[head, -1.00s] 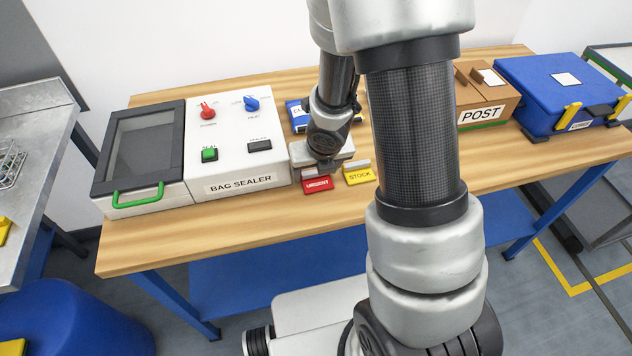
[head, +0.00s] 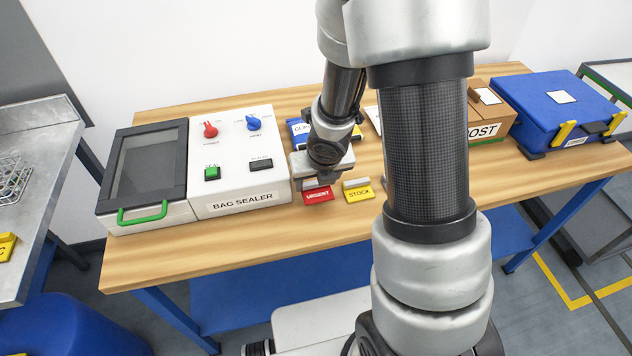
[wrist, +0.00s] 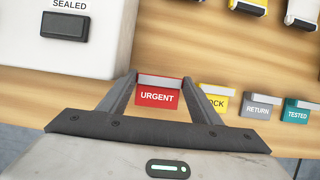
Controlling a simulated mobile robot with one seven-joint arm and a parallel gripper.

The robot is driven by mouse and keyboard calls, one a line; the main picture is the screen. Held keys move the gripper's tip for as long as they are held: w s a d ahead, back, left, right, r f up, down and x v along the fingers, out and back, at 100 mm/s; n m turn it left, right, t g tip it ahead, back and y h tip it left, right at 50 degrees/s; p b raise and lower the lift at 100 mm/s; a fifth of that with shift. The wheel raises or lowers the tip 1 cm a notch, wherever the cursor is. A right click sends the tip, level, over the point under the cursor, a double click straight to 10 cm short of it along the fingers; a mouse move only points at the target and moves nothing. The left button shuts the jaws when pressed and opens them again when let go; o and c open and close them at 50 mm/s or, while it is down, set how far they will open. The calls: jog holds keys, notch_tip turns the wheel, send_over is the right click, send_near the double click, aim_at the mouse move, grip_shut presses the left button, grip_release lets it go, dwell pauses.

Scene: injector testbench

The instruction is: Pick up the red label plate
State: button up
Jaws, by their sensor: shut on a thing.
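The red label plate (head: 318,196) reads URGENT. It is at the front of the wooden bench, to the right of the bag sealer. In the wrist view the red plate (wrist: 158,97) is between my two fingers, with its pale top edge at the fingertips. My gripper (head: 316,182) is shut on it from above. The wrist view shows the gripper (wrist: 158,80) with a finger on either side of the plate. Whether the plate still touches the bench is hard to tell.
A yellow STOCK plate (head: 358,192) stands close on the right. Grey RETURN (wrist: 258,106) and teal TESTED (wrist: 296,111) plates follow in the wrist view. The white bag sealer (head: 238,165) is close on the left. A brown POST box (head: 490,112) and blue case (head: 560,95) stand farther right.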

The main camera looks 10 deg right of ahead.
aim_at(317, 184)
notch_tip(317, 184, up, 15)
jog(key=p, duration=0.8)
